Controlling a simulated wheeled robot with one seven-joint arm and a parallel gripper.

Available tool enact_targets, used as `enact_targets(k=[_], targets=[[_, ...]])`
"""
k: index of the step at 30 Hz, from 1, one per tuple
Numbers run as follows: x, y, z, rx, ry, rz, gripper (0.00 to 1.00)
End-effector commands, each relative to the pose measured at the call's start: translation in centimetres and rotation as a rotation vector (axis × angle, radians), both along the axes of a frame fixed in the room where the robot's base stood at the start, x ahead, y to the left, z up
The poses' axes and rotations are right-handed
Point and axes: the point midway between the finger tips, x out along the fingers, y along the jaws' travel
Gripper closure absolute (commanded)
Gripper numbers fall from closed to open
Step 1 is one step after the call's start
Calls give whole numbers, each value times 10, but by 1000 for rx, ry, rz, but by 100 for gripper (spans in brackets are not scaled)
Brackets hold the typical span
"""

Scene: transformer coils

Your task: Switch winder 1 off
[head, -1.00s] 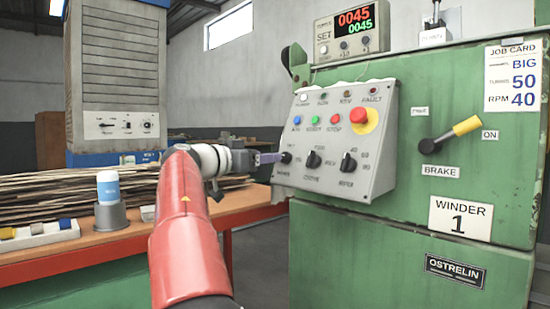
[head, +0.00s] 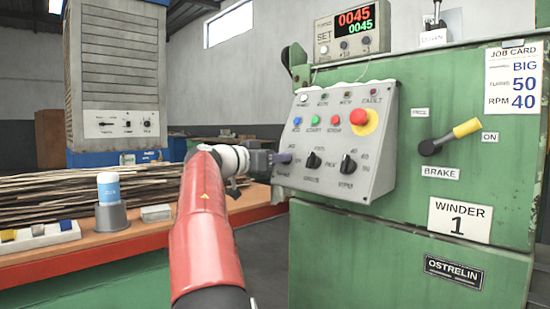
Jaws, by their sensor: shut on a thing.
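Winder 1 is the green machine (head: 400,240) at right, marked by a "WINDER 1" plate (head: 459,220). Its sloped grey control panel (head: 376,187) carries a row of small lamps, coloured push buttons, a red mushroom button (head: 359,117) on a yellow disc and black rotary knobs. The middle knob (head: 314,160) and the right knob (head: 348,164) are in plain view. My gripper (head: 284,158) is at the panel's lower left, shut on the leftmost knob, which its purple-grey fingers hide.
A brake lever (head: 450,137) with a yellow grip juts from the machine's front. At left, an orange-topped bench (head: 120,248) holds stacked strips (head: 60,195), a blue-white cup (head: 108,188) in a grey holder and small blocks. A tall grey cabinet (head: 117,65) stands behind.

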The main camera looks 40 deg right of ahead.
Motion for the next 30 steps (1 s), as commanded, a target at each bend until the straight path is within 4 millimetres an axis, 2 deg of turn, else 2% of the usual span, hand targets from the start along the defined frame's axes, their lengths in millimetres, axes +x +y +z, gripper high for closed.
enact_targets(k=[7,14,30], targets=[[0,0,0,-1,16,9,85],[-1,0,-1,-7,108,46,85],[-5,-1,4,-43,555,228,85]])
